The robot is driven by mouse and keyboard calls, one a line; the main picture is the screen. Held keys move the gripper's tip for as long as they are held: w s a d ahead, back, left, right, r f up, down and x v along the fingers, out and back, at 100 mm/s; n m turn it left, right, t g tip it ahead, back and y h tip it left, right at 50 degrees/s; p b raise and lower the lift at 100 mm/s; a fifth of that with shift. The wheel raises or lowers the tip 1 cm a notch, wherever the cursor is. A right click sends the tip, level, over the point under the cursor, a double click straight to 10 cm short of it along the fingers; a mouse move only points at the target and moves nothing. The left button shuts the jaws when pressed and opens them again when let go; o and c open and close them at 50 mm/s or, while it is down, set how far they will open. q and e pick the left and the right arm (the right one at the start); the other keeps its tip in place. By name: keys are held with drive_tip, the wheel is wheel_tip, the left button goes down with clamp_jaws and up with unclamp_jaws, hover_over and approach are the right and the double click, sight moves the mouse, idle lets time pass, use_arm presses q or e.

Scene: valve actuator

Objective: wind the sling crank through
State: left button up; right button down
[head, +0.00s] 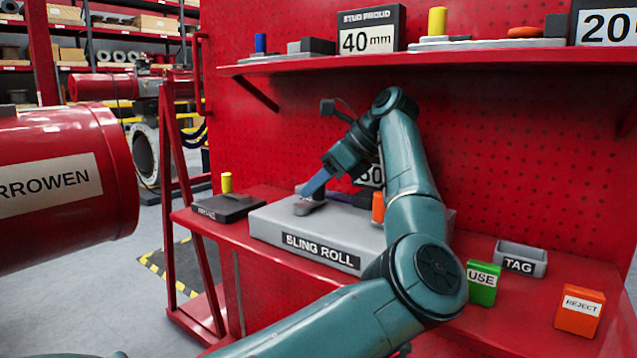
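The sling roll (275,232) is a grey block labelled "SLING ROLL" on the red bench. On its top, near the left end, is a small dark grey part (306,208), which may be the crank; I cannot make out its full shape. My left gripper (309,192) comes down from the upper right, and its blue fingers end at or just above this part. I cannot tell whether they touch it or how far apart they are. An orange piece (378,207) stands on the block, partly behind my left arm. My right gripper is out of view.
A dark tray with a yellow peg (226,183) lies left of the block. A green USE box (482,283), a grey TAG bin (521,260) and an orange REJECT box (579,311) stand right. A red shelf (450,57) hangs above. A red cylinder (60,190) fills the left.

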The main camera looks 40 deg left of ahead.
use_arm(q)
clamp_jaws()
drive_tip(key=shift+d, duration=0.1)
